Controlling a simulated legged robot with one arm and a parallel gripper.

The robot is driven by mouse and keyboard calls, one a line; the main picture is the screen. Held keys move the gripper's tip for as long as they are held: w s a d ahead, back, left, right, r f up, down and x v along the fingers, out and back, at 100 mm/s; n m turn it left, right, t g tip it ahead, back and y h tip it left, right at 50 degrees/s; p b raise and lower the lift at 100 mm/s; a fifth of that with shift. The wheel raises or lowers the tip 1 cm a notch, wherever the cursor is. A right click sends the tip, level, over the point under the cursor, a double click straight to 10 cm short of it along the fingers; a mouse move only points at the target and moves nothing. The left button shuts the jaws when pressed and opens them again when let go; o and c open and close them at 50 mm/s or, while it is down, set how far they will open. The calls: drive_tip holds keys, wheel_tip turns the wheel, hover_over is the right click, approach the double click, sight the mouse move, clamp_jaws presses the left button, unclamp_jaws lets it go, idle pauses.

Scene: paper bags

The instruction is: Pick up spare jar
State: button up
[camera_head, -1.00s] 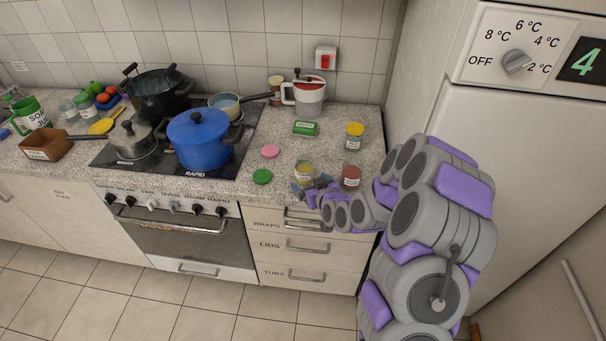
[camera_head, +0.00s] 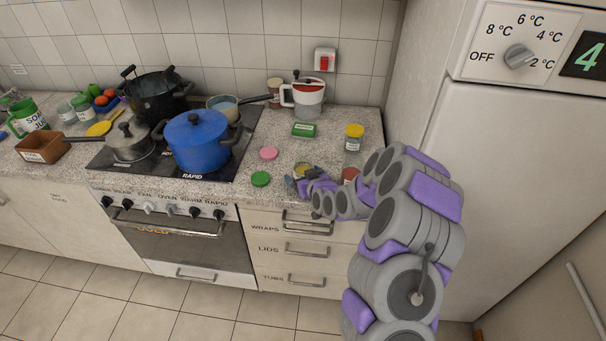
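Several small jars stand on the right part of the counter, and their labels are too small to read, so I cannot tell which is the spare jar. An open-topped jar with yellowish contents (camera_head: 303,168) is near the front edge, mostly hidden behind my gripper (camera_head: 302,183). My gripper is low at its front; I cannot tell whether the fingers touch it or are closed on it. A jar with red contents (camera_head: 350,174) is just right, partly hidden by my arm. A yellow-lidded jar (camera_head: 354,138) stands upright behind.
A pink lid (camera_head: 268,153) and a green lid (camera_head: 260,178) lie left of my gripper. A green box (camera_head: 304,130) and a red-white pot (camera_head: 308,96) are behind. A blue pot (camera_head: 197,140) sits on the hob, and the fridge (camera_head: 520,190) stands at right.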

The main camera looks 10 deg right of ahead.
drive_tip(key=shift+d, duration=0.15)
drive_tip(key=shift+c, duration=1.3)
drive_tip(key=c, duration=1)
drive_tip(key=shift+r, duration=0.1)
